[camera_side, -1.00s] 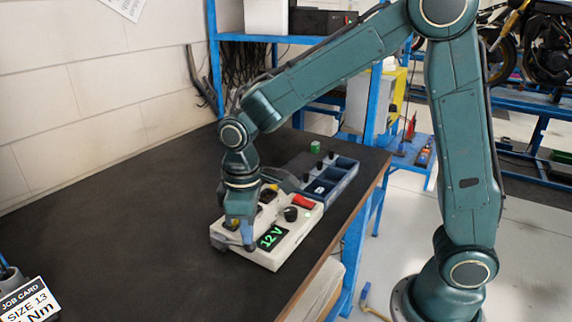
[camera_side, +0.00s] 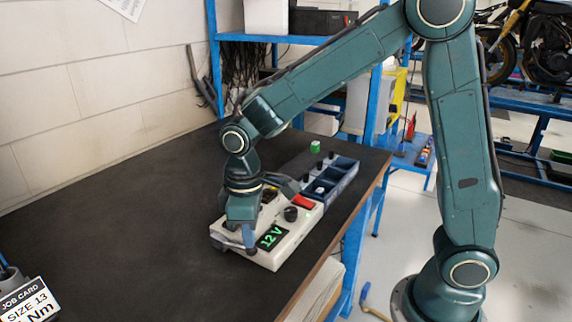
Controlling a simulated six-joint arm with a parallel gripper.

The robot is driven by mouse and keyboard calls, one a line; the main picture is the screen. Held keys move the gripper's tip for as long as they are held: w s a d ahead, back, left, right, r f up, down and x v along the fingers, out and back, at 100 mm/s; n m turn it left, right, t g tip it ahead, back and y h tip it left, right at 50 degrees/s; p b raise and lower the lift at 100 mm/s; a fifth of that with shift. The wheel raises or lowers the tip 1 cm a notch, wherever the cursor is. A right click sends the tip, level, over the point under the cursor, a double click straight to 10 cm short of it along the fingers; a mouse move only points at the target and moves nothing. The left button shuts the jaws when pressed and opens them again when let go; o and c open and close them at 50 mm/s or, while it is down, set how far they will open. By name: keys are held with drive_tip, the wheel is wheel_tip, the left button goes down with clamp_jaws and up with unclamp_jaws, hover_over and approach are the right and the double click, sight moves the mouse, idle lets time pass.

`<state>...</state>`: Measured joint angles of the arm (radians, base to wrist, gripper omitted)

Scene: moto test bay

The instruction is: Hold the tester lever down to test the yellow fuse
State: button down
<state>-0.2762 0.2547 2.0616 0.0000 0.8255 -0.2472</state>
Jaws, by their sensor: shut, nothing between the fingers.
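The tester (camera_side: 293,241) is a pale box on the dark bench, with a green "12 V" display (camera_side: 270,238), a black knob (camera_side: 291,214) and a red part (camera_side: 303,202) on top. My gripper (camera_side: 247,246) is shut and empty, pointing down at the tester's near left part, beside the display. I cannot tell whether its fingertips touch the tester. Which part is the lever is not clear, as my gripper and wrist hide much of the tester's left side. A small yellow patch (camera_side: 233,224) shows beside the gripper; I cannot tell whether it is the yellow fuse.
A blue compartment tray (camera_side: 345,178) holding small parts stands behind the tester. A green piece (camera_side: 315,147) stands farther back. The bench (camera_side: 120,225) is clear to the left, with a job card (camera_side: 28,302) at its near left corner. Blue shelving (camera_side: 213,60) rises behind.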

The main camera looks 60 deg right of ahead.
drive_tip(key=shift+s+f, duration=0.15)
drive_tip(key=shift+f, duration=0.65)
idle(0.4)
drive_tip(key=shift+r, duration=0.1)
idle(1.6)
wheel_tip(320, 180, up, 9)
idle(1.4)
drive_tip(key=s+d+r+m+t, duration=0.2)
drive_tip(key=s+d, duration=0.3)
drive_tip(key=s, duration=0.3)
drive_tip(key=s+d+r+m+t, duration=0.3)
drive_tip(key=s+d+m, duration=0.1)
drive_tip(key=s, duration=0.5)
drive_tip(key=shift+s+d+t, duration=0.25)
drive_tip(key=shift+d+t, duration=0.05)
drive_tip(key=shift+d, duration=0.25)
